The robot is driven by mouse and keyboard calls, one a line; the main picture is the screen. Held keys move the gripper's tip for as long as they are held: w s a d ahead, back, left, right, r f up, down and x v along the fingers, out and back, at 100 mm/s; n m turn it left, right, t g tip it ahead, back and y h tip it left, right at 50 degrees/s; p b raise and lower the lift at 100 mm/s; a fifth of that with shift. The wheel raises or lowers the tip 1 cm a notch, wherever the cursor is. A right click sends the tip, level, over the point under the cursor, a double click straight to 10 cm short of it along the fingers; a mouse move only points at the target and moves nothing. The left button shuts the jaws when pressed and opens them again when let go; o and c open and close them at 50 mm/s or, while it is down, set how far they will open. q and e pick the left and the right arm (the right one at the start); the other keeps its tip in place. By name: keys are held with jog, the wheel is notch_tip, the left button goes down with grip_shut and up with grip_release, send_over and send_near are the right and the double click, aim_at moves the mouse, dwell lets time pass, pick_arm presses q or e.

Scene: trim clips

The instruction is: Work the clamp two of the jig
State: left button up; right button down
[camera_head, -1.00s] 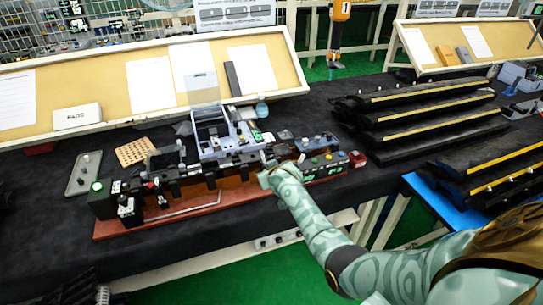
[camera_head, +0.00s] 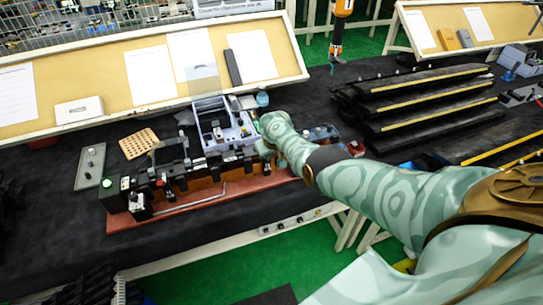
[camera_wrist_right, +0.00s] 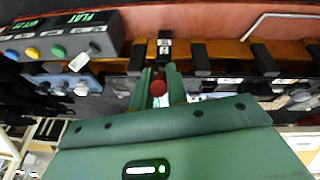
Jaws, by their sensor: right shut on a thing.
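The jig (camera_head: 205,178) is a long black fixture on a red-brown base (camera_head: 150,217), lying along the bench. My right gripper (camera_head: 266,150) is at its right half, and my forearm hides the jig's right end. In the right wrist view my right gripper (camera_wrist_right: 159,84) is shut on a clamp lever with a round red knob (camera_wrist_right: 159,88), which shows between the fingers. A black block with a white label (camera_wrist_right: 164,47) stands just beyond the fingertips; I cannot read its number. My left gripper is out of view.
A grey box with a clear raised lid (camera_head: 215,130) stands behind the jig. A control box with coloured buttons (camera_wrist_right: 60,45) is at the jig's end. A grey plate (camera_head: 90,166) and a perforated tan board (camera_head: 138,143) lie to the left. Black trim strips (camera_head: 425,105) lie at right.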

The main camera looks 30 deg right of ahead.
jog(key=shift+f, duration=0.1)
dwell(0.3)
jog(key=c, duration=1.4)
grip_release()
jog(key=p+v, duration=1)
jog(key=v, duration=0.6)
jog(key=shift+r+p, duration=0.25)
jog(key=shift+p, duration=0.1)
jog(key=shift+w+d, duration=0.1)
jog(key=shift+w, duration=0.05)
